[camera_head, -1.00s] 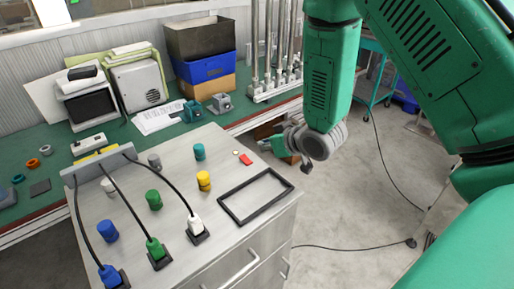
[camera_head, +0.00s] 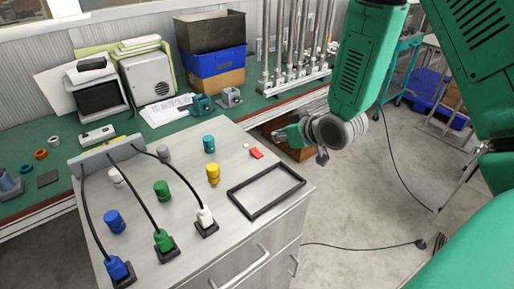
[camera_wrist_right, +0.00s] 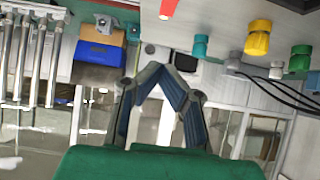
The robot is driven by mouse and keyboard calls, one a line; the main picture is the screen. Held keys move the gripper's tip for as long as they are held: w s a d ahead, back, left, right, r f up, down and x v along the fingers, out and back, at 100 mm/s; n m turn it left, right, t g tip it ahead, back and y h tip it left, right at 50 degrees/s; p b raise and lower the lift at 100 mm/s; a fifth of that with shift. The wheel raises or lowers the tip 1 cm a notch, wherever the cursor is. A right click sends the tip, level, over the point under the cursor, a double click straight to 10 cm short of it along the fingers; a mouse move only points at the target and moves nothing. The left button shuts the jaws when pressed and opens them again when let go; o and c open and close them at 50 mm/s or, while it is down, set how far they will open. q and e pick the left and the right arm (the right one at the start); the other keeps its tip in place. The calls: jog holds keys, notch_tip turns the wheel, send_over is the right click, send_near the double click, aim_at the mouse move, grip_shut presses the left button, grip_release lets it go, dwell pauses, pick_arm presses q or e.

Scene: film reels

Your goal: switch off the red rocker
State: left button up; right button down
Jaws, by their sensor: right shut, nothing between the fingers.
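The red rocker (camera_head: 256,153) is a small red block on the grey cabinet top, near its right edge. It also shows at the top edge of the right wrist view (camera_wrist_right: 168,9). Whether it is on or off cannot be told. My right gripper (camera_head: 279,135) is just beyond the cabinet's right edge, beside the rocker and apart from it. In the right wrist view its fingers (camera_wrist_right: 168,70) are brought together at the tips, with nothing between them. My left gripper is not in view.
A small pale button (camera_head: 247,146) sits by the rocker. A raised black frame (camera_head: 267,206) lies in front of it. Yellow (camera_head: 213,174), teal (camera_head: 209,144) and green (camera_head: 162,190) knobs stand to the left, with cabled plugs (camera_head: 206,222). Metal rods (camera_head: 300,50) stand behind.

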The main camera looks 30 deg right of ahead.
send_over(254, 147)
jog(key=s, duration=0.3)
notch_tip(254, 147, down, 6)
jog(key=shift+s+d+r+p, duration=0.1)
jog(key=shift+p, duration=0.35)
jog(key=shift+w+f, duration=0.25)
jog(key=shift+f, duration=1)
jog(key=shift+w+f, duration=0.15)
jog(key=shift+f, duration=0.6)
